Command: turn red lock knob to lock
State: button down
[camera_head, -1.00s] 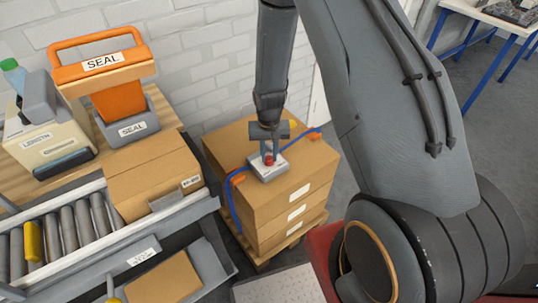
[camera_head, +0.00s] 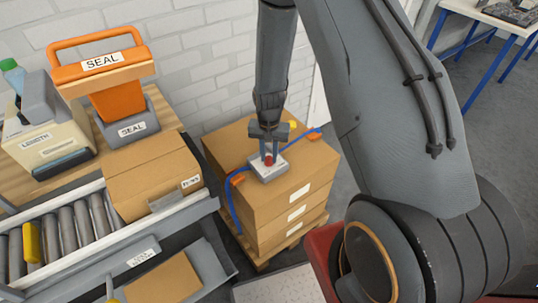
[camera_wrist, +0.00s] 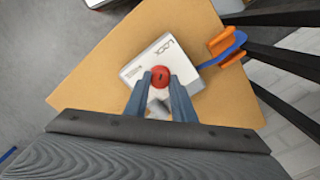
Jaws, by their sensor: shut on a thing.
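The red lock knob (camera_wrist: 160,76) sits on a small white box marked LOCK (camera_wrist: 190,47), which lies on top of a stack of cartons (camera_head: 250,215). In the head view the red knob (camera_head: 268,157) shows between the fingertips. My gripper (camera_wrist: 161,84) points down over the box, shut on the knob, with one finger at each side. The fingers hide part of the box's near side. The knob's exact turn angle cannot be read.
A blue strap with orange clips (camera_head: 237,179) runs over the top carton. To the left are a roller conveyor (camera_head: 75,232) with a carton (camera_head: 150,170) and an orange SEAL device (camera_head: 115,75). A white brick wall (camera_head: 190,60) stands behind.

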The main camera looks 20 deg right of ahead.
aim_at(269, 158)
jog(key=c, duration=1.5)
grip_release()
jog(key=shift+r+b, duration=0.65)
jog(key=shift+r, duration=3.3)
jog(key=shift+r, duration=0.1)
jog(key=s+r+n, duration=0.2)
jog(key=s+r, duration=0.3)
jog(key=s, duration=0.1)
jog(key=s+r+n, duration=0.1)
jog(key=s+r, duration=0.5)
jog(key=s+r+n, duration=0.2)
jog(key=s+r, duration=0.3)
jog(key=s, duration=0.1)
jog(key=shift+r+n+t, duration=0.3)
jog(key=shift+r, duration=0.05)
